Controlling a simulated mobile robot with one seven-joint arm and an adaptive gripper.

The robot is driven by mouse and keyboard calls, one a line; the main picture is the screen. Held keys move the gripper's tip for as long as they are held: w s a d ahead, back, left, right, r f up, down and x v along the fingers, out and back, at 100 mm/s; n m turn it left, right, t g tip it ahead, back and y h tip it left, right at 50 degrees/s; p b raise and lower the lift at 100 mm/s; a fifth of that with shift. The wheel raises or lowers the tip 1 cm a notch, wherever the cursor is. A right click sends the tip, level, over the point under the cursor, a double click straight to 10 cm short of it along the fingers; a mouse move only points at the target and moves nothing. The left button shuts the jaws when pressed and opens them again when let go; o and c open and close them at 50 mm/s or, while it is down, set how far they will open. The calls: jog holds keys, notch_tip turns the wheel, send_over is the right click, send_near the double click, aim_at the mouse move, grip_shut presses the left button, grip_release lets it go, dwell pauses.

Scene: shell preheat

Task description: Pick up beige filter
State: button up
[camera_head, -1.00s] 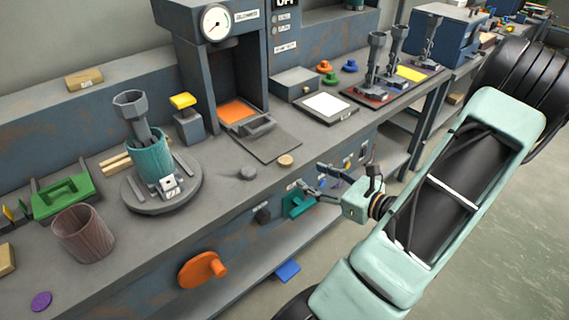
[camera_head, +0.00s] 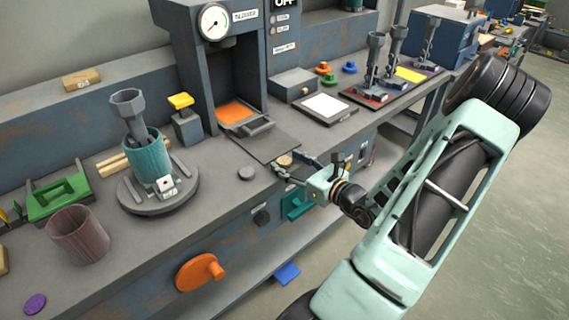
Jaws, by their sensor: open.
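The beige filter (camera_head: 285,160) is a small round disc lying flat near the front edge of the grey workbench, in front of the machine with the gauge. My gripper (camera_head: 291,166) is open at the bench edge, its thin fingers spread close around the front and right side of the filter. I cannot tell whether a finger touches the disc. The fingers partly hide its near side.
A grey disc (camera_head: 246,173) lies left of the filter. A dark flat plate (camera_head: 264,143) lies just behind it. A teal cup (camera_head: 147,160) on a round base and a brown cup (camera_head: 77,236) stand further left. An orange knob (camera_head: 200,271) sticks out below the bench edge.

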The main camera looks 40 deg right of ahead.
jog(key=shift+w, duration=0.25)
jog(key=c, duration=0.9)
jog(key=shift+c, duration=0.2)
jog(key=shift+r, duration=0.15)
